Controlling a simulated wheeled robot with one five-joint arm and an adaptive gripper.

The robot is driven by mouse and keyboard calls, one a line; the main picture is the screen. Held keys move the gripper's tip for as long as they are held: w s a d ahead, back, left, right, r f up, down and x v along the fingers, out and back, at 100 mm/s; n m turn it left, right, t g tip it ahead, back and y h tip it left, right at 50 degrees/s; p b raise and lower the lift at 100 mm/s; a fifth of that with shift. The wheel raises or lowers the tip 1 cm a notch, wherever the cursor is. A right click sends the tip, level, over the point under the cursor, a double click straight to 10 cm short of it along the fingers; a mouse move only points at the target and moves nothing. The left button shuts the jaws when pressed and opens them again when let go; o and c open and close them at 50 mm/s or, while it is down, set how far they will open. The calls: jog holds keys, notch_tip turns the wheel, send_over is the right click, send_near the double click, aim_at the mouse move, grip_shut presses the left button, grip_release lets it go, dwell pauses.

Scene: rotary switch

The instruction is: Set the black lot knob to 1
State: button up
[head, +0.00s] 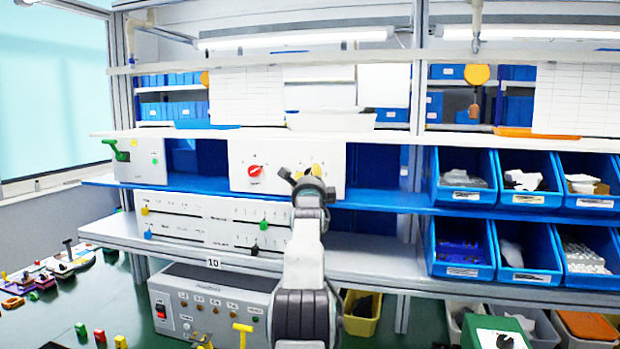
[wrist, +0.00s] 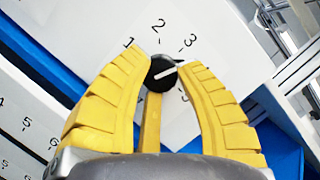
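The black knob (wrist: 161,73) with a white pointer line sits on a white panel (head: 240,152) and shows in the wrist view. Its line points right and slightly up, below the printed 3 and away from the 1. The numbers 1, 2 and 3 show above it; a lower-right number is partly covered. My gripper (wrist: 164,62) has its yellow fingertips on either side of the knob, with a narrow gap at left; contact at right is unclear. A yellow bar stands between the fingers below the knob. In the head view my gripper (head: 309,174) hides the knob.
A red knob (head: 255,171) is on the same panel, to the left. Slider panels (head: 190,220) stand on the shelf below. A grey box with a green lever (head: 122,150) stands far left. Blue bins (head: 463,232) fill the right side.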

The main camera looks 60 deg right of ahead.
jog(key=shift+s, duration=0.1)
grip_shut()
jog(key=shift+r, duration=0.1)
jog(key=shift+n+p, duration=0.35)
jog(key=shift+n, duration=0.35)
jog(key=o, duration=0.7)
grip_release()
jog(key=shift+v, duration=5.95)
jog(key=shift+r, duration=0.1)
